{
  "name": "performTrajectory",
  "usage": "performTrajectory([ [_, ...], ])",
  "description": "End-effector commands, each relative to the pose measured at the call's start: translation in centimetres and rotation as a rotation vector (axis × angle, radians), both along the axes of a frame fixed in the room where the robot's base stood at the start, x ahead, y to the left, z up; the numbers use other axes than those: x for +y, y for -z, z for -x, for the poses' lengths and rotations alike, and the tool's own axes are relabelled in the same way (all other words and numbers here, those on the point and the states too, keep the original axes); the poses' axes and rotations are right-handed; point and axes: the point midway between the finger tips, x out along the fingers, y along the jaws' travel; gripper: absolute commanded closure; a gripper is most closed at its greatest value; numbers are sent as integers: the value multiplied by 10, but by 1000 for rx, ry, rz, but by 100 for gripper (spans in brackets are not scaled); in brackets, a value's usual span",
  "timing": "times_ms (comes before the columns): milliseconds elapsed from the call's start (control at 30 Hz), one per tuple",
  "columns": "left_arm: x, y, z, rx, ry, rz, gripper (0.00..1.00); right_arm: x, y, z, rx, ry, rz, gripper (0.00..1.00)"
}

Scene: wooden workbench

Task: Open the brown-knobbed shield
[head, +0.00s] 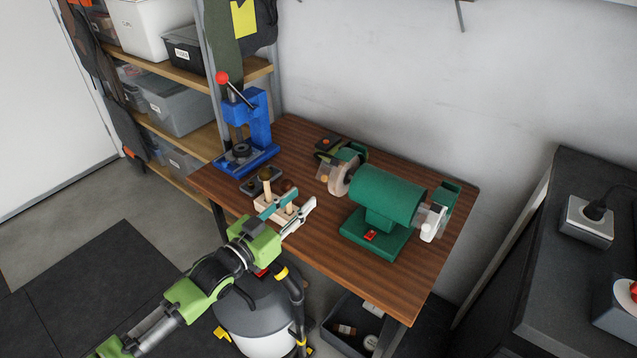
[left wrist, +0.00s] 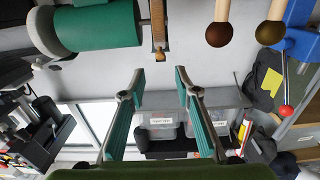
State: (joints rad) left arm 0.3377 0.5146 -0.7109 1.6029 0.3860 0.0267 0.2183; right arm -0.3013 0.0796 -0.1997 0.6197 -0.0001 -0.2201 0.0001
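The green bench grinder (head: 388,198) stands on the wooden workbench. A clear shield (head: 325,172) sits in front of its left wheel, with a small orange-brown spot on it; I cannot tell for sure that this is the knob. A pale, clear shield (head: 431,221) is at its right end. My left gripper (head: 303,196) is open and empty, to the left of the grinder and apart from it. The left wrist view shows the spread fingers (left wrist: 160,74) with nothing between them, and the grinder (left wrist: 98,28) at the top left. My right gripper is not in view.
Two wooden handles with a brown knob (left wrist: 218,35) and a dark olive knob (left wrist: 270,33) stand upright close to my left gripper. A blue press (head: 255,130) stands behind them. The front of the workbench (head: 320,250) is bare. A dark cabinet (head: 560,270) stands at the right.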

Motion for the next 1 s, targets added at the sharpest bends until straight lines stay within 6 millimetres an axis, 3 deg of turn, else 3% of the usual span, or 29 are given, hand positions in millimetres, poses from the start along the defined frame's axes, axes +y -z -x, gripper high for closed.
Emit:
performTrajectory([
  [200,-28,-1,-39,-2,0,1,70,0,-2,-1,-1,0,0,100],
  [400,-43,0,-59,1,-1,0,70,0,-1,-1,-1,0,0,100],
  [867,-49,0,-68,1,-1,-1,70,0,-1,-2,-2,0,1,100],
  [967,-49,0,-67,1,-1,-1,96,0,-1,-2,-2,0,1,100],
  [1000,-49,0,-67,1,-1,-1,100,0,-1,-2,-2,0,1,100],
])
